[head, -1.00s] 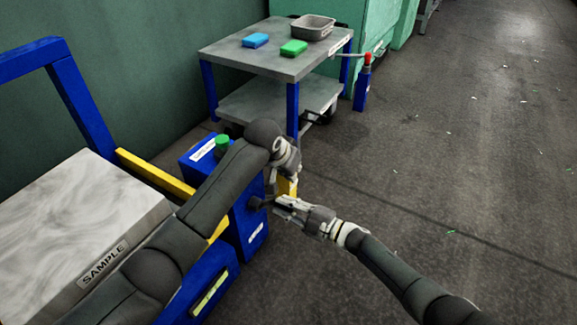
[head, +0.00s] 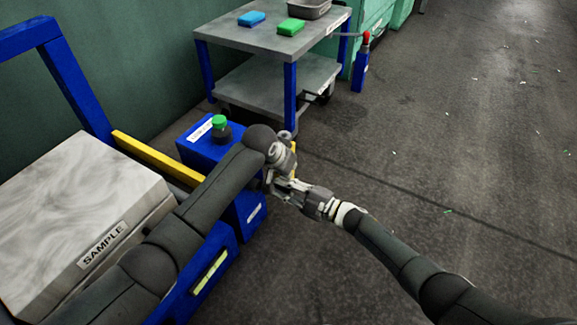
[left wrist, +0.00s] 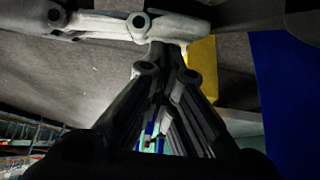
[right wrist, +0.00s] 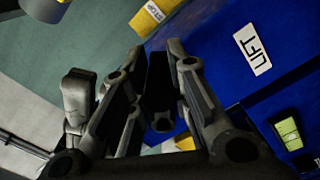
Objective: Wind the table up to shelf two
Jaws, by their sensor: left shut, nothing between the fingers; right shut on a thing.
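The lift table on the left carries a grey-white block (head: 85,210) labelled SAMPLE. A blue housing (head: 207,152) with a green button (head: 219,122) stands beside it; its LIFT label (right wrist: 252,49) shows in the right wrist view. My right gripper (head: 274,186) is at the housing's right side, shut on a dark part that looks like the crank handle (right wrist: 160,92). The crank is mostly hidden by my grippers. My left gripper (head: 284,163) is shut and empty just above the right one, its arm crossing in front of the housing.
A grey two-shelf trolley (head: 262,80) with blue legs stands behind, bearing a blue block (head: 251,18), a green block (head: 290,26) and a grey bin (head: 309,9).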

